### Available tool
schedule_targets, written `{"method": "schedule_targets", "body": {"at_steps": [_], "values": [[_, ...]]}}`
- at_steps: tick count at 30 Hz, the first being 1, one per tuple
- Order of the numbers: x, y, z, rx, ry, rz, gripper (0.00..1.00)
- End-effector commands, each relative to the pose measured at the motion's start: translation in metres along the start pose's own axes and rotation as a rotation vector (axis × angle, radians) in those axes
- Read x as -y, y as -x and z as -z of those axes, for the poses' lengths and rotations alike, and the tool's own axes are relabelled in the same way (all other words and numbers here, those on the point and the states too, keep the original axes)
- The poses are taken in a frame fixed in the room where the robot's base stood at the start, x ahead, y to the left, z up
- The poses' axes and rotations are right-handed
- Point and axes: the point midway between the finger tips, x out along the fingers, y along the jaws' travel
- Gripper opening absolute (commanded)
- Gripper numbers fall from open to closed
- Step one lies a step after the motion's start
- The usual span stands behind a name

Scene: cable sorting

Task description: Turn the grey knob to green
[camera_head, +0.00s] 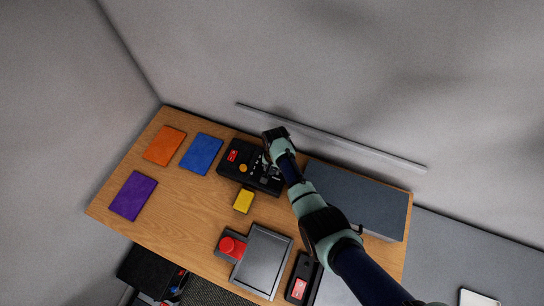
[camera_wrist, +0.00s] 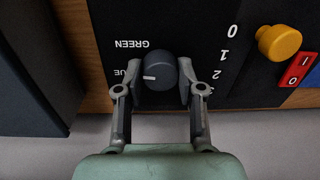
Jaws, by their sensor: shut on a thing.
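The dark grey knob (camera_wrist: 160,72) is on a black control panel (camera_wrist: 190,25) in the wrist view. Its white pointer line faces left, towards a label whose visible letters read "UE". The word "GREEN" stands upside down above that label, up and left of the knob. My gripper (camera_wrist: 157,80) has one finger on each side of the knob and is shut on it. In the head view the black control box (camera_head: 234,169) lies at the back of the table, with my gripper (camera_head: 267,163) over its right part, hiding the knob.
A yellow-orange knob (camera_wrist: 279,42) and a red 0/I switch (camera_wrist: 299,70) share the panel. A grey box (camera_head: 360,195) stands right of my arm. Orange (camera_head: 165,146), blue (camera_head: 201,154) and purple (camera_head: 133,195) pads, a yellow block (camera_head: 243,201) and a red button (camera_head: 232,246) sit on the table.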

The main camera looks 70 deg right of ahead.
Motion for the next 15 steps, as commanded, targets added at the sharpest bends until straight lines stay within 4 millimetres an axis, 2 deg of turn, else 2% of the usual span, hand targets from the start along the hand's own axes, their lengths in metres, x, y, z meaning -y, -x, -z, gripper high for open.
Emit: {"method": "schedule_targets", "body": {"at_steps": [15], "values": [[0.0005, 0.0017, 0.0, -0.026, -0.474, 0.001, 0.03]]}}
